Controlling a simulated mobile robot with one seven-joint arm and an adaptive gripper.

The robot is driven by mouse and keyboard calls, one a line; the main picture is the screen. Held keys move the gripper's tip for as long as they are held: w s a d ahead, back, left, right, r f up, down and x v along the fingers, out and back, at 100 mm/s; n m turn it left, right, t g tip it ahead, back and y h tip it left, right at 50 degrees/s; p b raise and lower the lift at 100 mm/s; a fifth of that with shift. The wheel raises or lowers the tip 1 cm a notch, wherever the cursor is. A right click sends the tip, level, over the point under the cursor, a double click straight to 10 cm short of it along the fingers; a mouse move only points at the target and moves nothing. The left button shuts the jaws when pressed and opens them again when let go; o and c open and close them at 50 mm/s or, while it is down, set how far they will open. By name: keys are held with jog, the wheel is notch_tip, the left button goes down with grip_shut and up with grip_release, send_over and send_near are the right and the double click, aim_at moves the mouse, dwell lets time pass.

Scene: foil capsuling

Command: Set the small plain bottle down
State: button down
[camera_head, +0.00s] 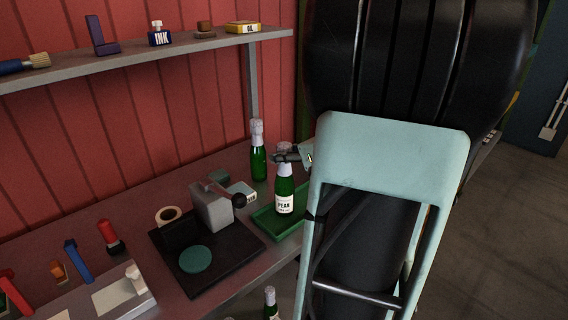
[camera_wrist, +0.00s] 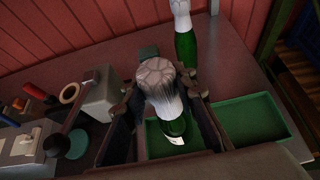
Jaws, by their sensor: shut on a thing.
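My gripper (camera_head: 291,156) is shut on the neck of a green bottle (camera_head: 285,189) with a silver foil top and a white label reading PEAR. The bottle is upright over the green tray (camera_head: 265,229); I cannot tell whether its base touches the tray floor. In the wrist view, its foil top (camera_wrist: 160,80) sits between my two fingers, with the label partly showing below. A second green bottle (camera_head: 258,163), with a pale foil top and no label visible, stands upright on the bench behind the tray; it also shows in the wrist view (camera_wrist: 187,47).
A grey press-like device (camera_head: 211,206) stands on a black mat (camera_head: 240,251) left of the tray. A tape roll (camera_head: 168,216) and hand tools lie farther left. A shelf (camera_head: 150,62) runs above. The tray's right part is empty. Another bottle (camera_head: 270,302) shows below the bench edge.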

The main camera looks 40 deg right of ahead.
jog(key=shift+s+f, duration=0.1)
jog(key=shift+f, duration=0.5)
jog(key=shift+f+b, duration=0.15)
jog(key=shift+b, duration=0.25)
jog(key=c, duration=1.6)
grip_release()
